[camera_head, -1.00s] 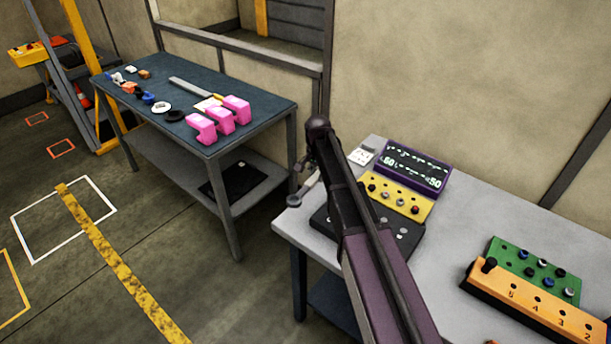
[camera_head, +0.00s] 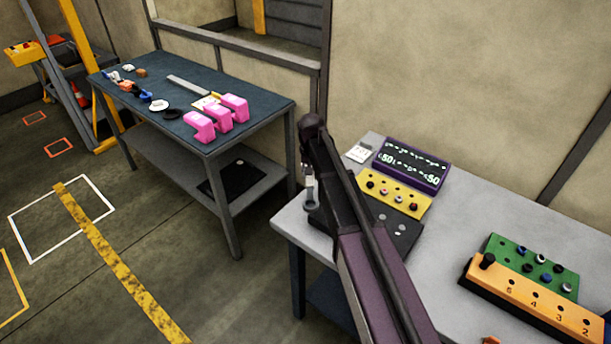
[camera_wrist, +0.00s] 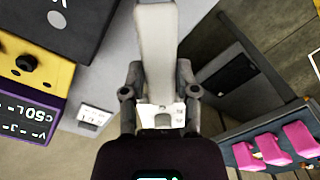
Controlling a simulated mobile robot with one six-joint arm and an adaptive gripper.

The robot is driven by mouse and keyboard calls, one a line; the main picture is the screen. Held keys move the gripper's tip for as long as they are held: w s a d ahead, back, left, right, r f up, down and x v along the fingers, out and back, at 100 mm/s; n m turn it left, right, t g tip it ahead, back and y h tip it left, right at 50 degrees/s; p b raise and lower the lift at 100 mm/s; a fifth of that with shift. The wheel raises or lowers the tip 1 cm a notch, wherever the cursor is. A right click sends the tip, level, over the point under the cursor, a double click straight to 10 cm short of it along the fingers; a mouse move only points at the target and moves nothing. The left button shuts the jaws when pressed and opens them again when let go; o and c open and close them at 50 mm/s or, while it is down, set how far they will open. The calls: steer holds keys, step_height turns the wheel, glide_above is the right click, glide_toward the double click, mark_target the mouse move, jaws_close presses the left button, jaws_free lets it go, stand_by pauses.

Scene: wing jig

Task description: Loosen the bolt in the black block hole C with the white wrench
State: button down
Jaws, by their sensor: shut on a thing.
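In the head view the wrench's ring end (camera_head: 310,205) hangs beside the left edge of the black block, and my arm hides part of both. The black block (camera_head: 408,238) lies on the grey table and shows small grey round spots on top. In the wrist view the black block (camera_wrist: 85,22) is at upper left, apart from the wrench. I cannot tell which hole is C.
A yellow block (camera_head: 392,192) with several bolts and a purple display box (camera_head: 412,166) stand behind the black block. Green (camera_head: 532,267) and orange (camera_head: 530,305) blocks are at right. A blue table (camera_head: 230,85) with pink parts (camera_head: 218,120) stands at left across a gap.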

steer(key=n, duration=0.2)
steer(key=a+n, duration=0.1)
steer(key=n, duration=0.2)
steer(key=shift+s+f, duration=0.1)
steer(key=shift+s, duration=0.05)
steer(key=n, duration=0.4)
steer(key=shift+s+a, duration=0.1)
steer(key=shift+a, duration=0.2)
steer(key=shift+f+b, duration=0.25)
steer(key=shift+b, duration=0.05)
steer(key=shift+f+b, duration=2)
steer(key=shift+b, duration=0.05)
steer(key=shift+f, duration=0.2)
steer(key=shift+f+b, duration=0.35)
steer(key=shift+b, duration=0.2)
steer(key=shift+f, duration=0.25)
steer(key=shift+a, duration=0.1)
